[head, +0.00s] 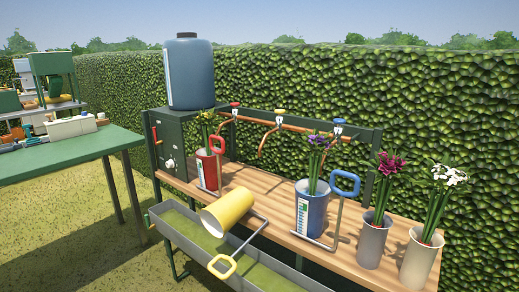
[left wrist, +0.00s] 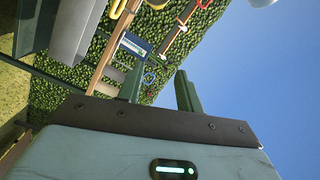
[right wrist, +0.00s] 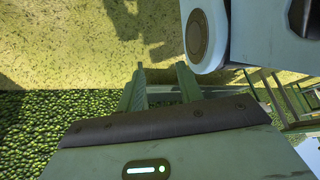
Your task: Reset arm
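My left gripper (left wrist: 160,90) shows in the left wrist view with its two green fingers apart and nothing between them. My right gripper (right wrist: 160,85) shows in the right wrist view, also with its fingers apart and empty, over grass and hedge. Neither gripper is in the head view. A yellow bucket (head: 228,208) lies tilted on its side at the bench front, over the trough, with its handle loop (head: 222,266) hanging forward. A blue bucket (head: 311,212) and a red bucket (head: 206,171) stand upright on the bench with flowers in them.
A green table (head: 70,152) stands at the left.

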